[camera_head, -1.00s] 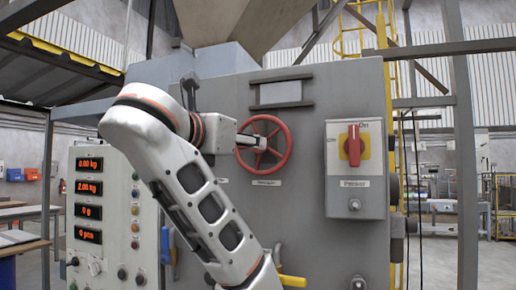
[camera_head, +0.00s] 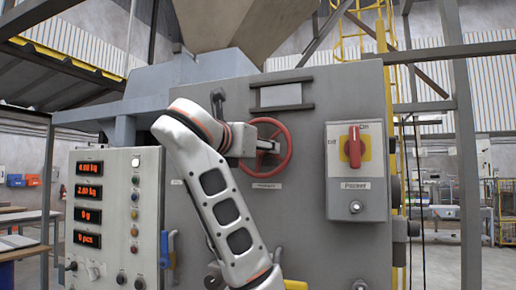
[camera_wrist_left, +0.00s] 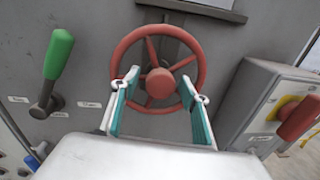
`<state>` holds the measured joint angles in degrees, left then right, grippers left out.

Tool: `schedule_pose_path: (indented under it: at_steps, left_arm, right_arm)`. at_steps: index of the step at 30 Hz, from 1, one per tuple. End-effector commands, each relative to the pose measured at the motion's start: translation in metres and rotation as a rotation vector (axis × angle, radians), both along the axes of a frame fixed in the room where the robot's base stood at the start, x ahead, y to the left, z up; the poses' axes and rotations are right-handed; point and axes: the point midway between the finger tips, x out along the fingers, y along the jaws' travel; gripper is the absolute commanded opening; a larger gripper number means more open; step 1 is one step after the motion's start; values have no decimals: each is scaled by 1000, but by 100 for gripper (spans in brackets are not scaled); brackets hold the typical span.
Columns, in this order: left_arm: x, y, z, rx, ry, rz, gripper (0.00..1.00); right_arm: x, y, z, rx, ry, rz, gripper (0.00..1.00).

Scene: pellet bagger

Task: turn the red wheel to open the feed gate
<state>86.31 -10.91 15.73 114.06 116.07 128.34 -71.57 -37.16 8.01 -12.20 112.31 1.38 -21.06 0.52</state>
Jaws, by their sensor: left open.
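The red wheel (camera_head: 288,150) is mounted on the grey machine panel, and its left part is hidden behind my left wrist in the head view. In the left wrist view the wheel (camera_wrist_left: 160,83) faces me, with its spokes and round hub showing. My left gripper (camera_wrist_left: 160,92) is open, with its teal-padded fingers apart on either side of the hub, in front of the wheel's lower half. I cannot tell whether the fingers touch the wheel. In the head view the gripper (camera_head: 268,145) reaches the wheel from the left. My right gripper is out of view. No feed gate is visible.
A grey switch box (camera_head: 356,195) with a red knob stands out to the right of the wheel. A control panel (camera_head: 115,215) with red displays is at left. A green-handled lever (camera_wrist_left: 58,55) sticks out left of the wheel in the left wrist view.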

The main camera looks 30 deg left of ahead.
Motion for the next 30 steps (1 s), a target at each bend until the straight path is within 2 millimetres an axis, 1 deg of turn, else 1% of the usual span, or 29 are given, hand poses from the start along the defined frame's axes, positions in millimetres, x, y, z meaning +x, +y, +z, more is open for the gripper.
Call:
schedule_pose_path:
  at_steps: [3, 5, 6, 8, 9, 13, 20, 27, 28, 30]
  left_arm:
    - [0, 0, 0, 0, 0, 0, 45]
    - [0, 0, 0, 0, 0, 0, 29]
    - [0, 0, 0, 0, 0, 0, 19]
    - [0, 0, 0, 0, 0, 0, 3]
    - [0, 0, 0, 0, 0, 0, 0]
    - [-1, 0, 1, 16, 3, 1, 0]
    - [-1, 0, 2, 133, 30, 2, 0]
    - [-1, 0, 1, 137, 32, 1, 0]
    - [-1, 0, 1, 137, 31, 1, 30]
    - [-1, 0, 1, 136, 31, 1, 45]
  right_arm:
    - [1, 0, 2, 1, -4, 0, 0]
    - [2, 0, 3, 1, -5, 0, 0]
    - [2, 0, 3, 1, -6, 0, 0]
    - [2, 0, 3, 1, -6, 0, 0]
    - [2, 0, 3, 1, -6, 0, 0]
    - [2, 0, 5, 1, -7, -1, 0]
    - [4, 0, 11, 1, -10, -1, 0]
    - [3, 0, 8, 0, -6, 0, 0]
    - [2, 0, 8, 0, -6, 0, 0]
    - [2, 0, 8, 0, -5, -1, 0]
